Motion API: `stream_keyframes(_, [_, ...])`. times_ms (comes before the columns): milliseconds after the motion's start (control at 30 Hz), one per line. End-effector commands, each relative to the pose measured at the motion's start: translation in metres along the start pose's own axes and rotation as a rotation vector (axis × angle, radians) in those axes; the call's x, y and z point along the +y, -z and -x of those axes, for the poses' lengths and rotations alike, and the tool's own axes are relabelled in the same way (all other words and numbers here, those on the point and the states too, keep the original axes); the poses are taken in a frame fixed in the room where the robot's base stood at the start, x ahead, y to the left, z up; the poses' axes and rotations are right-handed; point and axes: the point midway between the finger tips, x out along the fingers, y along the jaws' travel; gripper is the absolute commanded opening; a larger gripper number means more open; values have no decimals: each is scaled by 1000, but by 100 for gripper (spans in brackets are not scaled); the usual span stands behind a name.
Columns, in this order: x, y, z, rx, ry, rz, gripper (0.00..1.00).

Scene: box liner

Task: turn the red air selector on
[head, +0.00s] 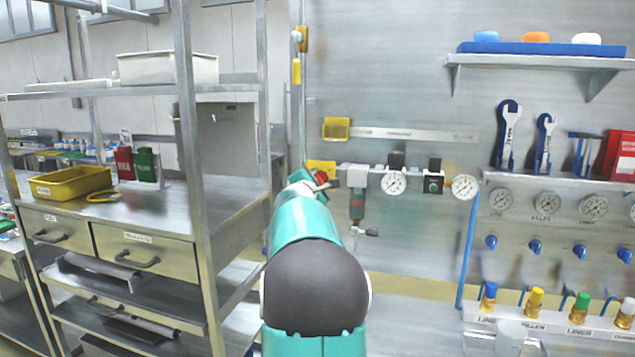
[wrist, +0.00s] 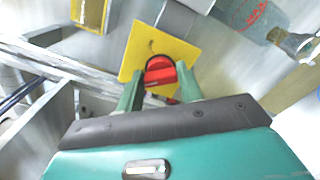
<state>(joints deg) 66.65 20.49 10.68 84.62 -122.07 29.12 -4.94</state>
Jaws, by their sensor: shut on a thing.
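The red air selector (wrist: 160,70) is a round red knob with a dark band across it, mounted on a square yellow plate (wrist: 178,50). In the head view only a small part of the red air selector (head: 320,177) shows past my arm, in front of the yellow plate (head: 318,165). My gripper (wrist: 158,84) has one green finger on each side of the knob and is shut on it. In the head view my gripper (head: 309,185) is mostly hidden by my own arm. The knob's exact on or off position cannot be told.
An air line with a filter (head: 358,205) and gauges (head: 393,183) runs right of the selector. A vertical pipe (head: 302,90) stands above it. A metal shelf rack (head: 190,130) is close on the left.

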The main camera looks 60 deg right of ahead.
Motion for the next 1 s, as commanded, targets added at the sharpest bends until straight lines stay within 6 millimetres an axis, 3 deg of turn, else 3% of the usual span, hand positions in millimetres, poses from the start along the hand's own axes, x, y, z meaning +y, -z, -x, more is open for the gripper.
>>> stream_keyframes(1000, [-2, 2, 0, 1, 0, -938, 14])
